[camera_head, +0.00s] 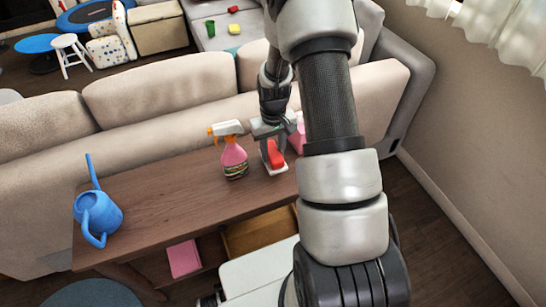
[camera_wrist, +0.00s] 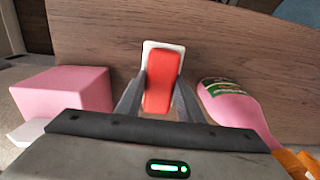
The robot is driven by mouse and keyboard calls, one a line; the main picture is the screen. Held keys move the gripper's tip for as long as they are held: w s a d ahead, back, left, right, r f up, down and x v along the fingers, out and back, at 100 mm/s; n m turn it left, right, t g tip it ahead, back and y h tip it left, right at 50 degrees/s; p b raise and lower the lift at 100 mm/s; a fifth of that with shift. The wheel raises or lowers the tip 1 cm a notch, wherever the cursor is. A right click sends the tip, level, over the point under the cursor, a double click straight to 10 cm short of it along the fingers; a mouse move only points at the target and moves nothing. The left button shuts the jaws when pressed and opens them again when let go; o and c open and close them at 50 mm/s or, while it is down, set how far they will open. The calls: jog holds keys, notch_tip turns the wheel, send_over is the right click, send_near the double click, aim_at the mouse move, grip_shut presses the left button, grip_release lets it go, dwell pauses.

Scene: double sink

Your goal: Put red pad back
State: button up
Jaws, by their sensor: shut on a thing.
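The red pad (camera_wrist: 161,88) is between the two fingers of my gripper (camera_wrist: 160,76) in the wrist view. A white piece (camera_wrist: 178,47) borders the pad at its far end; I cannot tell whether the pad is fixed to it or rests in it. In the head view my gripper (camera_head: 270,141) points down over the wooden table near the sofa. The red pad (camera_head: 277,156) shows at its fingers, with the white piece (camera_head: 272,170) below it at the tabletop. Any gap beneath is hard to judge.
A pink spray bottle (camera_head: 233,157) stands close to the left of my gripper. A pink box (camera_wrist: 62,90) is on its other side. A blue watering can (camera_head: 98,214) stands at the table's left end. A drawer (camera_head: 258,232) is open below. The middle tabletop (camera_head: 165,190) is clear.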

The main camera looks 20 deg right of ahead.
jog(key=shift+f, duration=1.15)
